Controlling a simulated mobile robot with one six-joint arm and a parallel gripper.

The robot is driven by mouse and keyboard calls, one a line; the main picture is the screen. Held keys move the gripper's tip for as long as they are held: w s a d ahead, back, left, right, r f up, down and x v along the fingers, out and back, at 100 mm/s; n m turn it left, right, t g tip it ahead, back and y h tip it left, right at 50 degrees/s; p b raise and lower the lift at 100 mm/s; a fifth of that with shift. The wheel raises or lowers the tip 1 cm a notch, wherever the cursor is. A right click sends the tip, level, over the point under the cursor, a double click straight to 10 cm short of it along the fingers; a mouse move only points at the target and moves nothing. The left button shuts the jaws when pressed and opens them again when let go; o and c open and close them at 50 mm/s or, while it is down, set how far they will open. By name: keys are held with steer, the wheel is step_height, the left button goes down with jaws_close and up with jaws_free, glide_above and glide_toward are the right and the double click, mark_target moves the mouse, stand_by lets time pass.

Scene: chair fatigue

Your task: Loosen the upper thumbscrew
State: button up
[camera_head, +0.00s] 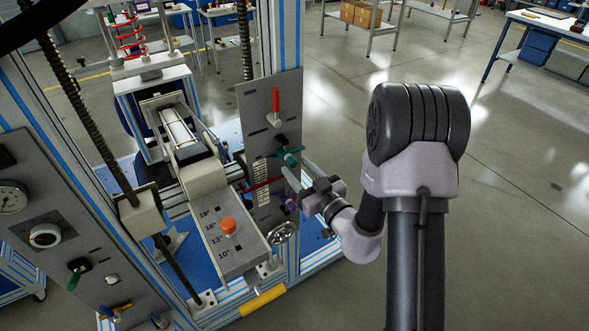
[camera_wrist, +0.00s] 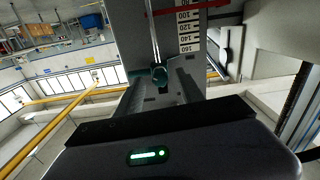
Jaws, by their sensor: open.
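A dark green knob (camera_head: 289,156) projects from the upright grey panel (camera_head: 287,88), below a red-handled lever. I cannot tell for certain whether it is the upper thumbscrew. A small purple part (camera_head: 291,204) shows lower on the panel, partly hidden by my gripper (camera_head: 291,184). My gripper is open and reaches in from the right, just below the green knob in the head view. In the wrist view, a dark green knob (camera_wrist: 159,74) appears between the two grey fingers (camera_wrist: 161,86). Contact with it cannot be made out.
A red bar (camera_head: 263,185) crosses a white scale on the panel. The red lever (camera_head: 276,101) projects above. Open floor lies to the right.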

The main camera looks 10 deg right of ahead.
steer(key=shift+x, duration=1.2)
jaws_close()
